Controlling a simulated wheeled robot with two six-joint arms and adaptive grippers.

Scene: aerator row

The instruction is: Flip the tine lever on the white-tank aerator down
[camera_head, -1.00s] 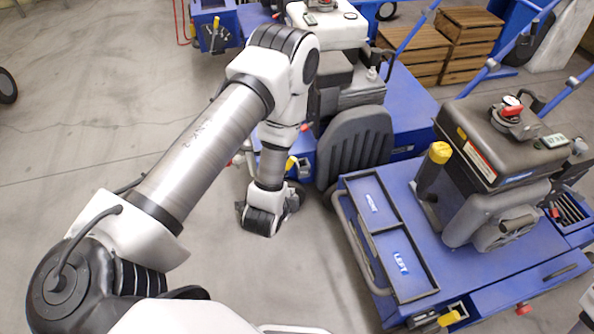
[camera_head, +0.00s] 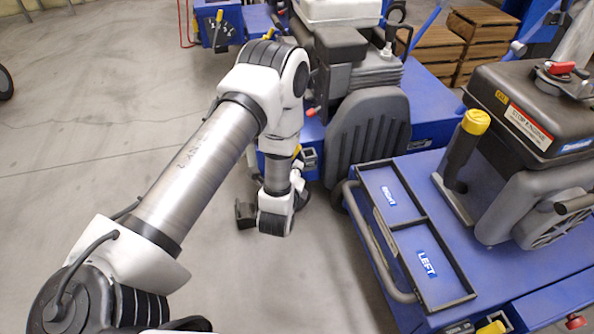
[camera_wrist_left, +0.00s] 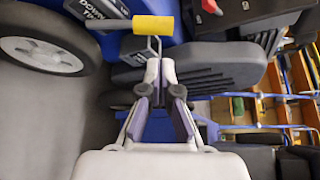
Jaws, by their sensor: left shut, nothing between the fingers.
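The white-tank aerator (camera_head: 338,12) stands at the top middle of the head view, its white tank cut by the frame edge. Its tine lever has a yellow grip (camera_head: 297,152), partly hidden behind my left arm. In the left wrist view the yellow grip (camera_wrist_left: 153,25) lies crosswise on a thin metal stem, just beyond my fingertips. My left gripper (camera_wrist_left: 160,64) is shut and empty, its tips close to the stem below the grip; I cannot tell whether they touch it. In the head view my wrist hides most of the gripper. My right gripper is out of view.
A dark-tank aerator (camera_head: 530,100) with a blue deck and trays marked RIGHT and LEFT stands close on the right. A dark seat-like panel (camera_head: 367,135) stands beside the lever. Wooden crates (camera_head: 485,35) are behind.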

